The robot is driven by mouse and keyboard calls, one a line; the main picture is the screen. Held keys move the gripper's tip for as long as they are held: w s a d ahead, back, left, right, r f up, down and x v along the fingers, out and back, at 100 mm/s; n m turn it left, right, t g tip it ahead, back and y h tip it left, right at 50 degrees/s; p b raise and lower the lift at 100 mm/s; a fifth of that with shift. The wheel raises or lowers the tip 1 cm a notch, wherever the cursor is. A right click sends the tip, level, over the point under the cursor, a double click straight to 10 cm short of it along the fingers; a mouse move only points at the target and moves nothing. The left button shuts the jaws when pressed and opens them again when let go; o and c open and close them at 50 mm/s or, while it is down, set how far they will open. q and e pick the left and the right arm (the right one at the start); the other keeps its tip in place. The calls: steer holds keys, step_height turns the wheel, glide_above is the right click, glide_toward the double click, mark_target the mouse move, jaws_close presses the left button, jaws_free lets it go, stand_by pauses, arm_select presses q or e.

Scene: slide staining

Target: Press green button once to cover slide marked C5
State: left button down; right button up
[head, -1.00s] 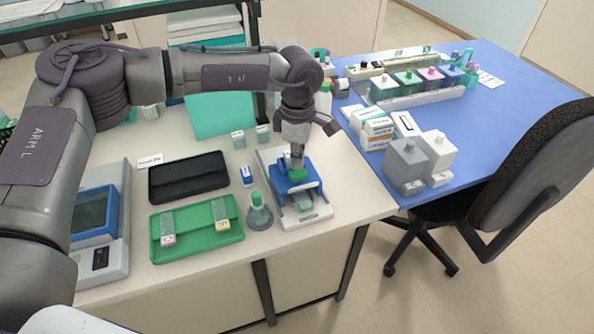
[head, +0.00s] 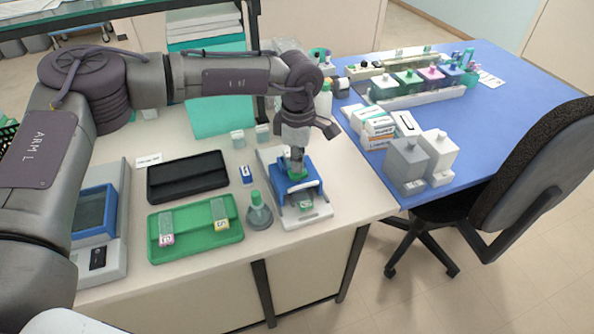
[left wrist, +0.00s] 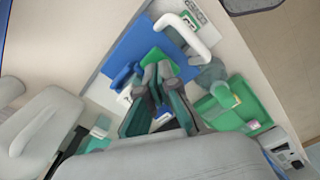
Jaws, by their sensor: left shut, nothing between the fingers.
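A blue and white device (head: 305,208) stands near the front right corner of the cream table, with a green button (head: 298,176) on its blue top. My left gripper (head: 297,168) points down with its fingers closed and empty, its tips at the button. Whether they press it or hover just above, I cannot tell. The left wrist view shows the fingertips (left wrist: 153,76) near the green button (left wrist: 154,57). Two slides lie on the green tray (head: 184,250), one with a pink label (head: 166,239), one with a yellow label (head: 222,225). The lettering is too small to read surely.
A green-capped flask (head: 258,213) stands close left of the device. A black tray (head: 188,177) and a small blue-and-white box (head: 246,174) lie behind the green tray.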

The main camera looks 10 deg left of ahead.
arm_select(q)
steer(key=shift+f+b, duration=0.55)
steer(key=shift+f, duration=0.25)
steer(key=shift+r, duration=0.1)
steer(key=shift+r+p, duration=1.75)
steer(key=shift+r, duration=1.75)
steer(key=shift+f, duration=0.1)
